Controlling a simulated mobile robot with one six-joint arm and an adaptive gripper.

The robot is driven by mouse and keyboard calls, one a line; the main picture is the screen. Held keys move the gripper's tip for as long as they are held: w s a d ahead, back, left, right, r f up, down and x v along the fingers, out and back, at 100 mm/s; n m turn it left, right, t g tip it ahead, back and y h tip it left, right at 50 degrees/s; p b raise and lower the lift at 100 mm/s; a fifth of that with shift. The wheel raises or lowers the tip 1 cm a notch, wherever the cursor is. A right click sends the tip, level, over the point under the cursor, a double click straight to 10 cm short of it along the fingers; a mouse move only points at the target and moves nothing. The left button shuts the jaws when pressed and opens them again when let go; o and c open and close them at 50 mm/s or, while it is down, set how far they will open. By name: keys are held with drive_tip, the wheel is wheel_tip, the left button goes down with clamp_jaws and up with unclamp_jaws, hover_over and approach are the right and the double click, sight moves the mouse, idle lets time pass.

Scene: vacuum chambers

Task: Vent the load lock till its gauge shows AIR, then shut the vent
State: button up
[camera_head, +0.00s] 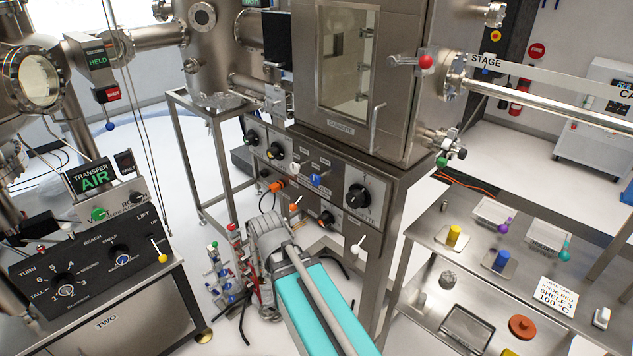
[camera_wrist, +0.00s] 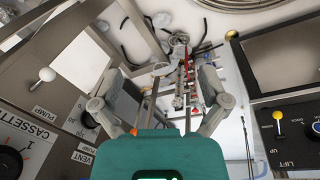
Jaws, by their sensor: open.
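My gripper (camera_wrist: 160,78) is open and empty in the wrist view, fingers apart. In the head view, its fingers are hard to make out beyond my arm. The steel chamber labelled CASSETTE (camera_head: 340,70) stands behind, with a shut windowed door. In the wrist view, a white-tipped lever (camera_wrist: 47,74) stands by a PUMP label. A VENT label (camera_wrist: 85,157) shows below it; its control is not clear. A gauge (camera_head: 93,175) reads TRANSFER AIR. No readable load lock gauge shows.
A control console (camera_head: 90,265) stands at left, with a yellow-tipped lift lever (camera_head: 162,257). A valve stand (camera_head: 220,270) with coloured handles is close to my arm. A steel shelf rack (camera_head: 430,230) with small items is at right. Floor shows between them.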

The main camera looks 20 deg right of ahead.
drive_tip(key=w+d+m+t+h+b, duration=0.1)
drive_tip(key=w+d+m+h+b, duration=0.25)
drive_tip(key=w+d+h, duration=0.2)
drive_tip(key=m+t+h+b, duration=0.5)
drive_tip(key=m+h, duration=0.4)
drive_tip(key=h, duration=0.1)
approach(313, 180)
drive_tip(key=v, duration=0.3)
drive_tip(key=shift+s+a+r, duration=0.1)
drive_tip(key=shift+s+r, duration=0.1)
drive_tip(key=x, duration=1.4)
drive_tip(key=shift+f, duration=0.1)
drive_tip(key=shift+c, duration=0.2)
drive_tip(key=shift+w, duration=0.1)
drive_tip(key=c, duration=1.1)
